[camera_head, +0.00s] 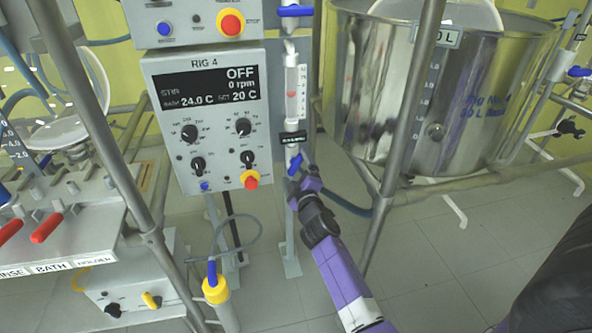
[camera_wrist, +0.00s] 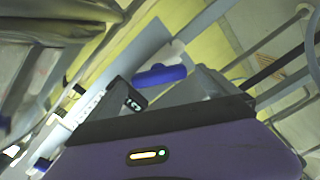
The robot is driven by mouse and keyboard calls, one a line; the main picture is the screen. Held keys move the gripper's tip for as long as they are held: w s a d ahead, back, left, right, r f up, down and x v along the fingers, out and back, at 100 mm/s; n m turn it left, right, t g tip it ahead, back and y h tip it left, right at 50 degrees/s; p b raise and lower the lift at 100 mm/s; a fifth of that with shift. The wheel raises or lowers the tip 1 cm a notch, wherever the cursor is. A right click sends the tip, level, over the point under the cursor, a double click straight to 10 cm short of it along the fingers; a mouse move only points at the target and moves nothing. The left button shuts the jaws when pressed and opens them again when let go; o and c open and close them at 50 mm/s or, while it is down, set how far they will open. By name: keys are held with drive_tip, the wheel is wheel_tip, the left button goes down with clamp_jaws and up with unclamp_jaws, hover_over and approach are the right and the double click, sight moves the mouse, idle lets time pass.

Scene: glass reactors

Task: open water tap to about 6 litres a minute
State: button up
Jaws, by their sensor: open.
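A blue tap lever (camera_head: 295,164) sits at the foot of a clear flow meter tube (camera_head: 292,85) on a grey post. It also shows in the wrist view (camera_wrist: 160,74), between my finger ends. A red mark shows partway up the tube; its scale is too small to read. A black label (camera_head: 292,138) sits between tube and lever; its text is unreadable. My gripper (camera_head: 302,178) is open at the lever, with its fingers on either side of it in the wrist view (camera_wrist: 166,92). I cannot tell whether they touch it.
A control box (camera_head: 210,120) marked RIG 4 stands just left of the tap. Another blue lever (camera_head: 295,11) is above the tube. A large steel vessel (camera_head: 400,95) and a metal frame pole (camera_head: 405,130) stand to the right.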

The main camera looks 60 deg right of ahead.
drive_tip(key=b+v, duration=0.1)
drive_tip(key=v, duration=0.7)
drive_tip(key=shift+d, duration=0.1)
idle(0.8)
drive_tip(key=s+a+r+m+t+y, duration=0.1)
drive_tip(key=s+a+t+y, duration=0.25)
drive_tip(key=a, duration=0.85)
drive_tip(key=s+a+r+m+t+y, duration=0.1)
drive_tip(key=s+a+r+t+y, duration=0.2)
drive_tip(key=a, duration=0.8)
drive_tip(key=s+a+g+y, duration=0.3)
drive_tip(key=s+a+y, duration=0.4)
drive_tip(key=s+a, duration=0.95)
wheel_tip(320, 180, up, 17)
drive_tip(key=p, duration=1.7)
drive_tip(key=shift+s+d, duration=0.25)
drive_tip(key=shift+s, duration=0.15)
